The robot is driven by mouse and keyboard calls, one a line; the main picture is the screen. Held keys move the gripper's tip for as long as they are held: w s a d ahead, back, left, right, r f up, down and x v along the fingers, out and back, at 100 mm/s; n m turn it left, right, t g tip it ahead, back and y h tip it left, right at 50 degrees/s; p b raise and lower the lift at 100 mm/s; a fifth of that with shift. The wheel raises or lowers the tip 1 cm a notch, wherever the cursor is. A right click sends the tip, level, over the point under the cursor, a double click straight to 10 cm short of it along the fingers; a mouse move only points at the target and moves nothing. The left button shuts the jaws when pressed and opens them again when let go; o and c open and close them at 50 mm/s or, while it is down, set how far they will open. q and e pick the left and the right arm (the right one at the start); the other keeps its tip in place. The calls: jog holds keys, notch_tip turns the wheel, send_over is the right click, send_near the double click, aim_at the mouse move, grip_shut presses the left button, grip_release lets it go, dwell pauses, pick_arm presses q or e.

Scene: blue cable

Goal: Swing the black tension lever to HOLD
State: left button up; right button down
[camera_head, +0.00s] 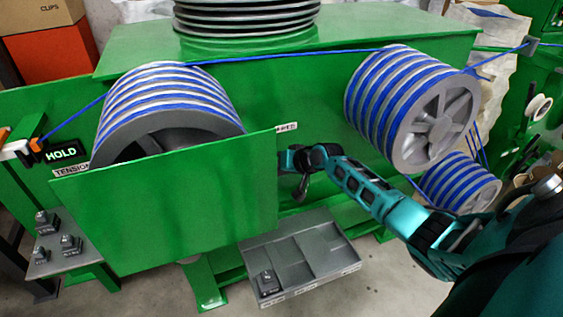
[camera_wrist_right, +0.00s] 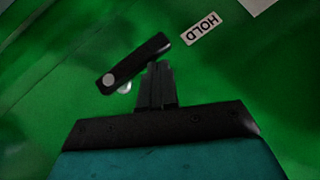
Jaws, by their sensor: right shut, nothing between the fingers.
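The black tension lever (camera_wrist_right: 134,62) shows in the right wrist view against a green panel. It lies slanted, with a silver round spot at its lower left end and its upper right end toward the white HOLD label (camera_wrist_right: 201,29). A gap of green panel separates lever and label. My right gripper (camera_wrist_right: 158,66) is shut and empty, its fingertips right beside the lever; I cannot tell whether they touch. In the head view my right gripper (camera_head: 302,187) is at the green machine's front; the lever is not clear there. My left gripper is not in view.
A dark sign reading HOLD (camera_head: 62,152) is at the machine's left. Blue cable (camera_head: 290,55) runs between the grooved left drum (camera_head: 165,95) and right wheel (camera_head: 405,95). A green guard panel (camera_head: 175,205) stands left of the gripper; a grey tray (camera_head: 300,258) is below.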

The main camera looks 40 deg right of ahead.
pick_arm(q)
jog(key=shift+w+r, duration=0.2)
pick_arm(e)
jog(key=shift+a+f, duration=0.3)
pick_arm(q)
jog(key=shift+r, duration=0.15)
pick_arm(e)
jog(key=shift+s+r, duration=0.1)
